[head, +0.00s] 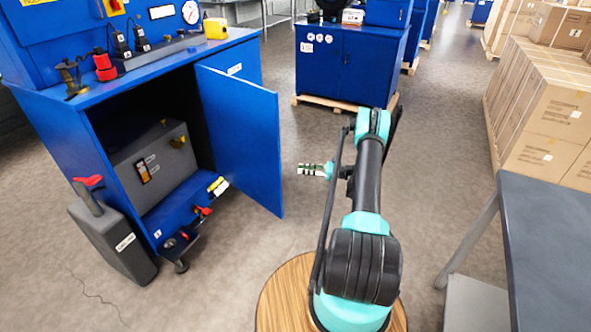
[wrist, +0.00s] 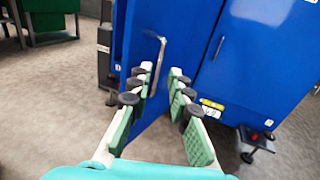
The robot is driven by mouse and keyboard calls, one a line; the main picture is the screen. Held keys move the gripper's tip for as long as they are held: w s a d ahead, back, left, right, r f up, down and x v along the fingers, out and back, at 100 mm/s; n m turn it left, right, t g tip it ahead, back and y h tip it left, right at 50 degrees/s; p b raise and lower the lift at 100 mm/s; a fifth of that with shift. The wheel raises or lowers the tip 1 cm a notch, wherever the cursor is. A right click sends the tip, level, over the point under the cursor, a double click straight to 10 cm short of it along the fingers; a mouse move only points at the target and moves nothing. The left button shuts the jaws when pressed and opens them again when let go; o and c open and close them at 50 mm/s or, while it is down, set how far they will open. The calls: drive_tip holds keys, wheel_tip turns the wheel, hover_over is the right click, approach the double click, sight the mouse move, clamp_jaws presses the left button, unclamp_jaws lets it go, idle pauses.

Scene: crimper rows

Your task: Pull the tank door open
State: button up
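The tank door (head: 240,125) is blue and stands swung wide open from the cabinet, its inner face toward the head camera. Inside the open bay, a grey tank (head: 155,160) shows. In the wrist view, a blue door face (wrist: 140,40) carries a long metal handle (wrist: 153,70), just beyond my fingertips. My gripper (head: 312,169) is to the right of the door's free edge in the head view, apart from it. In the wrist view, its fingers (wrist: 160,85) are spread with nothing held between them. Whether a finger touches the handle cannot be told.
Another blue panel with a handle (wrist: 219,47) stands to the right in the wrist view. A dark canister (head: 115,240) with a red grip stands left of the bay. A grey table (head: 550,240) and cardboard boxes (head: 545,110) are at right. Floor around my gripper is clear.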

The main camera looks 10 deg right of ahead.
drive_tip(key=shift+s+d, duration=0.1)
drive_tip(key=shift+d, duration=0.25)
drive_tip(key=shift+c, duration=0.6)
